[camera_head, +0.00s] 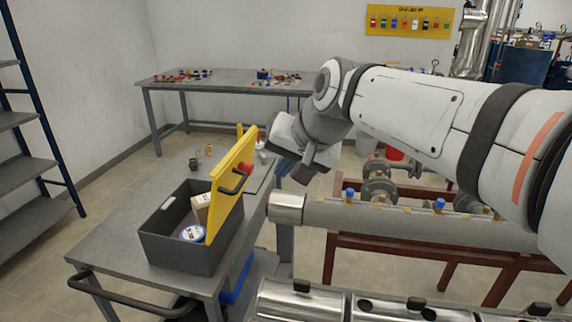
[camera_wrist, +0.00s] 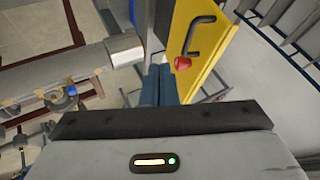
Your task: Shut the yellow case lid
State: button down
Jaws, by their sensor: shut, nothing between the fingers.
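The grey case (camera_head: 180,250) stands on a grey cart, with its yellow lid (camera_head: 228,175) raised roughly upright along the case's right side. The lid's outer face has a dark handle and a red part; the lid (camera_wrist: 205,45) also shows at the top of the wrist view, with its handle (camera_wrist: 197,33) and red part (camera_wrist: 182,63). My gripper (camera_head: 286,167) is to the right of the lid, on its outer side, and appears apart from it. Its blue fingers (camera_wrist: 157,85) are shut and empty in the wrist view, just left of the lid.
Inside the case are a small carton (camera_head: 201,207) and a blue-white round container (camera_head: 193,233). Small parts (camera_head: 195,163) stand on the cart (camera_head: 120,225) behind it. A large pipe (camera_head: 400,218) with valves on a red frame is to the right.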

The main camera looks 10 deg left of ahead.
aim_at(241, 184)
jog(key=w+a+f+p, duration=0.1)
jog(key=w+a+f, duration=0.3)
jog(key=a+f, duration=0.2)
jog(key=shift+a+f, duration=0.3)
jog(key=shift+a, duration=0.5)
